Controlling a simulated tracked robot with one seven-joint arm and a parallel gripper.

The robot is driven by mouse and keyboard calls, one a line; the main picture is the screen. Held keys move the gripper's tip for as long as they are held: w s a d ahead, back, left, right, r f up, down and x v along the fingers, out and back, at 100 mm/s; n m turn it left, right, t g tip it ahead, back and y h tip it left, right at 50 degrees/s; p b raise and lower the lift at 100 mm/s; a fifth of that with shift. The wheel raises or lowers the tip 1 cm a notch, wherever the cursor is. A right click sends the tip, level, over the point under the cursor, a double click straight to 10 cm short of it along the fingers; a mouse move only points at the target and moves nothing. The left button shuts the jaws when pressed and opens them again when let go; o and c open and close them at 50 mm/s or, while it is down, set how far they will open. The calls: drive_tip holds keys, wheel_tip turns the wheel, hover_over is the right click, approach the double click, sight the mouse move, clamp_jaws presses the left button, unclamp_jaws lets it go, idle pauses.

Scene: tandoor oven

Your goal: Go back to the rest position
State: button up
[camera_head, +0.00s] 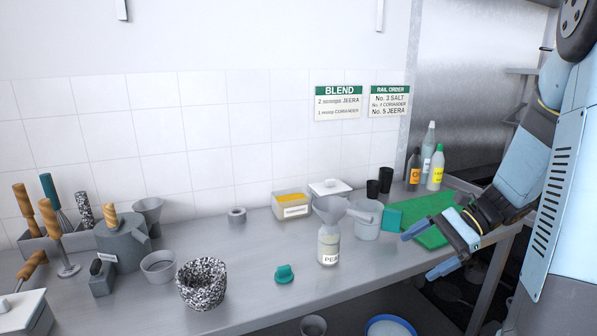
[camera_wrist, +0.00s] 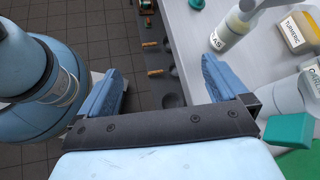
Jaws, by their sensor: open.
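My gripper (camera_head: 426,252) is open and empty at the right of the head view, over the front edge of the counter near the green board. In the wrist view its two blue fingers stand wide apart (camera_wrist: 165,85), with the floor and the counter's edge below them. A jar with a label beginning "PEA" (camera_head: 328,247) stands on the counter to the left of my gripper, with a grey funnel (camera_head: 329,208) on its mouth. The jar also shows in the wrist view (camera_wrist: 232,32), beyond the right finger. Nothing is between the fingers.
Near my gripper are a green board (camera_head: 425,212), a teal block (camera_head: 392,219) and a grey-white pot (camera_head: 367,222). Several bottles (camera_head: 436,168) stand behind. A teal lid (camera_head: 284,274), a speckled bowl (camera_head: 202,283) and a yellow-filled tub (camera_head: 291,205) lie left. Free room lies off the counter's front edge.

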drive_tip(key=s+a+r+n+t+h, duration=0.4)
drive_tip(key=s+r+n+t+h, duration=0.2)
drive_tip(key=s+r+n+h, duration=0.5)
wheel_tip(320, 180, up, 2)
drive_tip(key=shift+s+a+r+n, duration=0.2)
drive_tip(key=shift+s+n, duration=0.6)
drive_tip(key=shift+n, duration=0.3)
